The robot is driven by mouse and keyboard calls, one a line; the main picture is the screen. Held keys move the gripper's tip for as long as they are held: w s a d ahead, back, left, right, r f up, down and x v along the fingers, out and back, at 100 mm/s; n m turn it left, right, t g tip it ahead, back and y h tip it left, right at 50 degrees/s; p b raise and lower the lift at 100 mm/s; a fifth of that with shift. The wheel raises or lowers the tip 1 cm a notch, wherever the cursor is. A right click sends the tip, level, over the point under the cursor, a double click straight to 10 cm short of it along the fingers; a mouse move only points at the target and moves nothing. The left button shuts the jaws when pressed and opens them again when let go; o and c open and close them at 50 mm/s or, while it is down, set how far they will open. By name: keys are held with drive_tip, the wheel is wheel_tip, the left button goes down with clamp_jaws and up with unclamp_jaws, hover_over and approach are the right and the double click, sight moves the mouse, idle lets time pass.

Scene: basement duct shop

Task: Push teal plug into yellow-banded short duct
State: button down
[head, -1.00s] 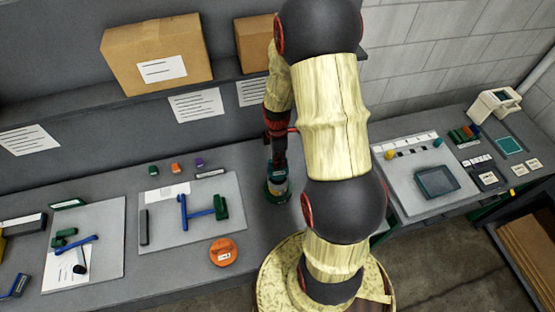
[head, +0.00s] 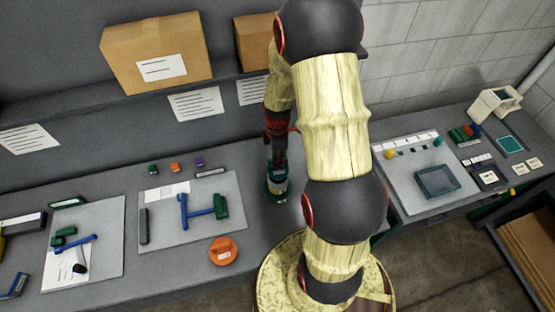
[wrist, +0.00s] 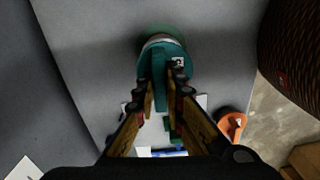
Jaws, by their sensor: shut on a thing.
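My gripper (head: 277,157) points down over the bench, left of my arm's near links. In the wrist view its fingers (wrist: 159,92) are shut on the upright handle of the teal plug (wrist: 174,62), a round disc with a small black-and-white label. A pale ring and a green round part (wrist: 160,31) show just behind the disc. In the head view a short cylinder (head: 278,186) with a pale middle and dark green base stands under my gripper. The plug looks close above or on it; I cannot tell how deep it sits. I cannot make out a yellow band.
An orange plug (head: 223,251) lies left of the cylinder on the bench. A grey board (head: 165,236) with blue and green parts is further left. A second board (head: 401,168) holds a dark tray at right. Cardboard boxes (head: 158,55) stand on the shelf above.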

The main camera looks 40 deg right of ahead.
drive_tip(key=shift+f+b, duration=1.35)
drive_tip(key=shift+f, duration=0.6)
drive_tip(key=c, duration=1.8)
unclamp_jaws()
wheel_tip(320, 180, up, 12)
drive_tip(key=shift+w+d, duration=0.1)
